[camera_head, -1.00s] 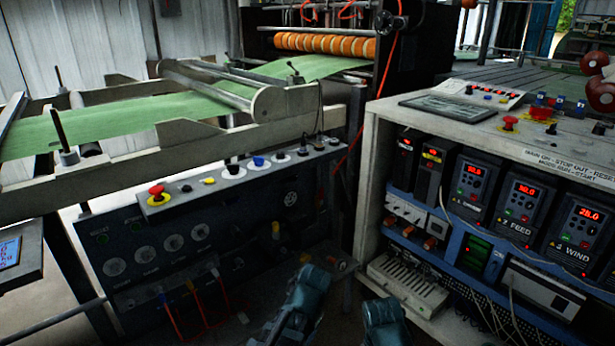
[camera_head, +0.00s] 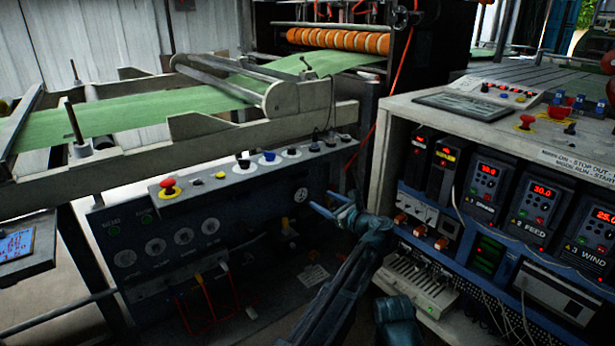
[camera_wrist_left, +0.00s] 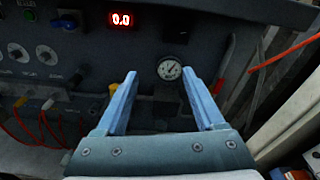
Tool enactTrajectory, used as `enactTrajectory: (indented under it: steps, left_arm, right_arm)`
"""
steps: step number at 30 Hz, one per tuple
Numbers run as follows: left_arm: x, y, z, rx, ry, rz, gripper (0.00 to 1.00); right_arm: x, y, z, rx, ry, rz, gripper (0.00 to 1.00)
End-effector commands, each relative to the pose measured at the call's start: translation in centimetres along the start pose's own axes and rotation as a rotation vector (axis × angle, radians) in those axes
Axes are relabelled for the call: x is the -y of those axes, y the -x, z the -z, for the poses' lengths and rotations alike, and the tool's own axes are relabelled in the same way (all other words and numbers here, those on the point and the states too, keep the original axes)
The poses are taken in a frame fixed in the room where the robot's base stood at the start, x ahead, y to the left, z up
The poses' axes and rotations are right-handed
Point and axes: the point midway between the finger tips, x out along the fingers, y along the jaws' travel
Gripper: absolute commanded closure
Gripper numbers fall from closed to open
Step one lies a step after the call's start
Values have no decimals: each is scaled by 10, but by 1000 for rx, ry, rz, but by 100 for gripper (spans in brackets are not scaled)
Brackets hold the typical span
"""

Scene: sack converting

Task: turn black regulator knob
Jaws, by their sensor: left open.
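My left gripper (camera_head: 322,201) reaches up from the bottom of the head view in front of the dark control panel (camera_head: 185,275). Its two blue fingers are apart, with nothing between them; they also show in the left wrist view (camera_wrist_left: 159,73). In that view a round white-faced gauge (camera_wrist_left: 169,69) appears between the fingertips, with the panel behind. A dark knob-like part (camera_wrist_left: 177,25) is above the gauge; it is dim, and I cannot be sure that it is the black regulator knob. I cannot make out the regulator knob clearly in the head view. My right gripper is not visible.
A red emergency button (camera_head: 168,186) and several small knobs line the panel's top ledge. A cabinet with drives (camera_head: 486,183) stands close on the right. Green web (camera_head: 110,115) runs above the panel. Red cables (camera_wrist_left: 62,131) hang at left in the wrist view.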

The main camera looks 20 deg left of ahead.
Motion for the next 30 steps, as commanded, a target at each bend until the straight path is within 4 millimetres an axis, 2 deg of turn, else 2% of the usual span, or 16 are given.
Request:
enactTrajectory:
  steps: [1,4,9,13,30]
  left_arm:
    - [15,1,-5,33,-52,21,29]
    - [28,5,-12,77,-124,45,29]
    - [31,6,-16,94,-150,53,29]
    - [31,-3,-16,93,-148,50,29]
    - [37,-108,-25,92,-145,49,29]
  right_arm:
    - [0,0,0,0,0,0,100]
    - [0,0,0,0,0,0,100]
    - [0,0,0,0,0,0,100]
    - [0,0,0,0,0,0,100]
    - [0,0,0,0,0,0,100]
